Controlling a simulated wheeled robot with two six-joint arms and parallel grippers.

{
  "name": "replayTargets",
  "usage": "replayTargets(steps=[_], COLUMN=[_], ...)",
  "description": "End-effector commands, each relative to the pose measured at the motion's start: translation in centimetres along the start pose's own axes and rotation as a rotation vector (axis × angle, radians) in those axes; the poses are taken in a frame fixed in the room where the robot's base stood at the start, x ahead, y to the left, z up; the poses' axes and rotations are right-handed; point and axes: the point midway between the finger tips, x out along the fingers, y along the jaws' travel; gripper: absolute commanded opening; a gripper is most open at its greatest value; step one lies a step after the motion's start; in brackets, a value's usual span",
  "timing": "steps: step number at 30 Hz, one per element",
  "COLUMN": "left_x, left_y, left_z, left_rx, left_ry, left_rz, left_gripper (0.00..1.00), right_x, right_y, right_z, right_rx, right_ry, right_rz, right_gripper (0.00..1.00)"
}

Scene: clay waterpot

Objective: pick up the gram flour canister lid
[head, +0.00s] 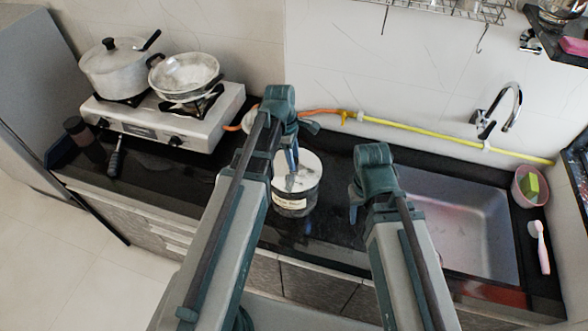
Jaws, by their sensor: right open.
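The gram flour canister (297,203) stands upright on the dark counter, with a pale label on its front that is too small to read. Its whitish lid (310,172) appears to sit on top. My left gripper (291,180) points down over the middle of the lid, and its fingers overlap the lid in the picture. I cannot tell whether they touch or grip it. My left arm hides the canister's left side. My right gripper (355,208) is open and empty over the counter, right of the canister and apart from it.
A stove (160,125) with a lidded pot (110,75) and a pan (185,75) is at the left. A sink (465,225) with a faucet (500,105) is at the right. A yellow hose (430,128) runs along the wall.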

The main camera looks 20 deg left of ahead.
Motion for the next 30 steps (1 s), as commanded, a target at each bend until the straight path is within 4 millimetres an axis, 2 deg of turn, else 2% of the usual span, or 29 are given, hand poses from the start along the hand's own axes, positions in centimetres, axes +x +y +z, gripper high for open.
replayTargets(steps=[1, 8, 30], left_x=[0.0, 0.0, 0.0], left_y=[0.0, 0.0, -0.01], left_z=[-0.01, -0.02, -0.03], left_rx=[0.0, 0.0, 0.0], left_ry=[0.0, 0.0, 0.0], left_rz=[0.0, 0.0, 0.0], left_gripper=[0.42, 0.01, 0.0], right_x=[0.0, 0.0, 0.01], right_y=[0.0, 0.0, 0.0], right_z=[0.0, 0.0, 0.0], right_rx=[0.0, 0.0, 0.0], right_ry=[0.0, 0.0, 0.0], right_rz=[0.0, 0.0, 0.0], right_gripper=[0.5, 0.5, 0.5])
